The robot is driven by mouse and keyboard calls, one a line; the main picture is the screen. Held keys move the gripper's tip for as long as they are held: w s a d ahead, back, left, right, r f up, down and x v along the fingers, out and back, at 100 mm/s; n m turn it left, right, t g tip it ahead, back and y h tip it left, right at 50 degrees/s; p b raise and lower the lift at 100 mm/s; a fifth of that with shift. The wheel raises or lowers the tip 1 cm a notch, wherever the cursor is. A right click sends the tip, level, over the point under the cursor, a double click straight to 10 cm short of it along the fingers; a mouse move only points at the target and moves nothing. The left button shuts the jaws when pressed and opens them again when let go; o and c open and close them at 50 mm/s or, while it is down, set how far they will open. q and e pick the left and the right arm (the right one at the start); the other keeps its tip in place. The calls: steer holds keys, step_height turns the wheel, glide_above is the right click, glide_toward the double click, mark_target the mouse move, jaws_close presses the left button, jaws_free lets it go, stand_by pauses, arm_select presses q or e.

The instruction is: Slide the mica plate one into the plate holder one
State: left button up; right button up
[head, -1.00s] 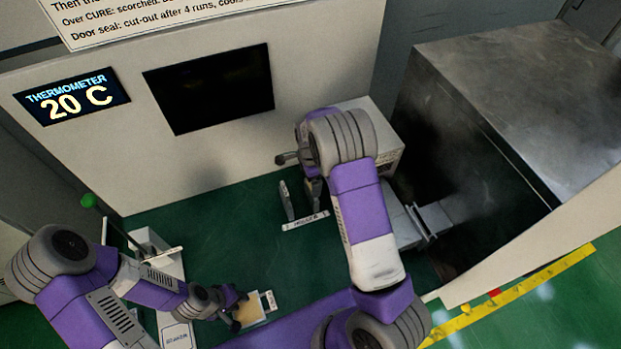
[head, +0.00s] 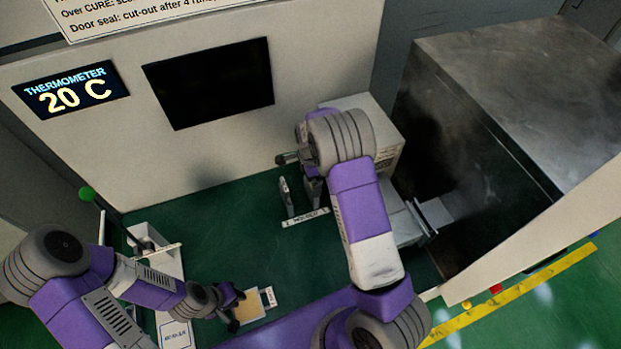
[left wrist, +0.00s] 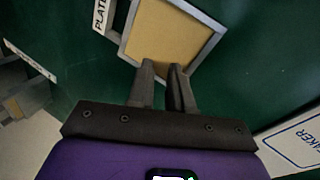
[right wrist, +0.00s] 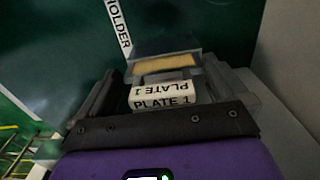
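Plate one (right wrist: 165,62) is a tan sheet with a white block marked PLATE 1 (right wrist: 163,95), seen in the right wrist view. An upright grey piece (head: 286,197) stands beside the strip. How far the plate sits in the holder is hidden. My left gripper (left wrist: 163,65) is slightly open over the near edge of another tan plate (left wrist: 168,35) with a grey frame.
That other plate (head: 249,306) lies on the green floor at the front. A white tray (head: 160,252) and a marked card (head: 176,333) lie left of it. A grey metal box (head: 520,90) stands right. A white housing (head: 365,110) stands behind my right arm.

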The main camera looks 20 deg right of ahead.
arm_select(q)
steer(key=shift+s+f, duration=0.15)
steer(key=shift+f, duration=0.8)
arm_select(e)
steer(key=shift+s+a+f, duration=0.15)
steer(key=shift+s+f, duration=0.35)
steer(key=shift+f, duration=0.15)
arm_select(q)
steer(key=shift+d+r+p, duration=0.1)
steer(key=shift+r+p, duration=0.4)
steer(key=shift+p, duration=0.25)
arm_select(e)
steer(key=shift+w+r, duration=0.15)
steer(key=shift+r, duration=0.7)
arm_select(q)
step_height(320, 180, up, 5)
steer(key=p, duration=0.5)
steer(key=shift+d+r+p, duration=0.1)
steer(key=shift+d+p, duration=0.05)
steer(key=shift+p, duration=0.15)
arm_select(e)
steer(key=r, duration=0.7)
steer(key=shift+w+r, duration=0.25)
steer(key=shift+w, duration=0.05)
arm_select(q)
steer(key=shift+w, duration=0.2)
steer(key=shift+s, duration=0.1)
